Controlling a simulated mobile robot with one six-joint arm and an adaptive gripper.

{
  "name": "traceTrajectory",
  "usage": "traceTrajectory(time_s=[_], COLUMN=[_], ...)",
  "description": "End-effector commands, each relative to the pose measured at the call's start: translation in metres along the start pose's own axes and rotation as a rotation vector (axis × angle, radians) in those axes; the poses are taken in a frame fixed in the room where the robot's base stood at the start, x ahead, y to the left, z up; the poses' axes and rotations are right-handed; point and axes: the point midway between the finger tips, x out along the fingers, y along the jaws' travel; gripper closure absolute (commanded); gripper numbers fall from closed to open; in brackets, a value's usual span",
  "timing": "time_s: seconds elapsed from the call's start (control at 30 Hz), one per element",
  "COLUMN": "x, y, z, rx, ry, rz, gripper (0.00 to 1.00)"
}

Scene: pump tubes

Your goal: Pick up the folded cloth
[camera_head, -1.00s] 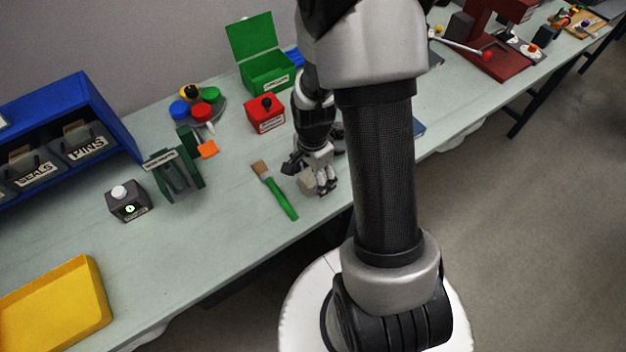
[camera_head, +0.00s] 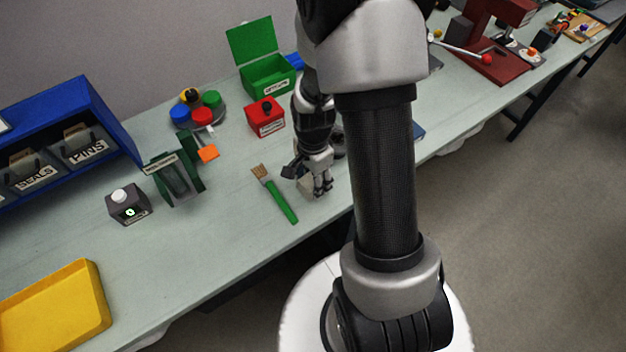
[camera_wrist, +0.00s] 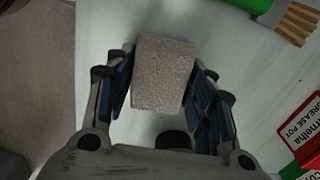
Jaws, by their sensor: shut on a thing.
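The folded cloth (camera_wrist: 162,72) is a grey-beige, speckled block between my fingers in the wrist view. In the head view the cloth (camera_head: 306,187) shows only as a small pale patch beside my gripper (camera_head: 318,188), mostly hidden by it. In the wrist view my gripper (camera_wrist: 166,88) is shut on the cloth, with the blue-lined finger pads on its left and right sides. From these views I cannot tell whether the cloth touches the table.
A brush with a green handle (camera_head: 281,203) lies just left of my gripper on the pale bench (camera_head: 235,230). A red grease pot box (camera_head: 266,118) and an open green box (camera_head: 268,75) stand behind. A yellow tray (camera_head: 98,300) is at the front left.

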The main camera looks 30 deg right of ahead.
Motion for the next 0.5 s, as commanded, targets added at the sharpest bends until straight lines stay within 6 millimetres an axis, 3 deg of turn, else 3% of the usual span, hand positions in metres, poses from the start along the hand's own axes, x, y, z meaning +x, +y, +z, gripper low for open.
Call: traceTrajectory(time_s=[0.27, 0.5], x=[-0.027, -0.09], y=[-0.001, -0.002], z=[0.0, -0.001], rx=[0.0, 0.0], ry=[0.001, 0.003], rz=[-0.003, -0.007], gripper=[0.71, 0.71])
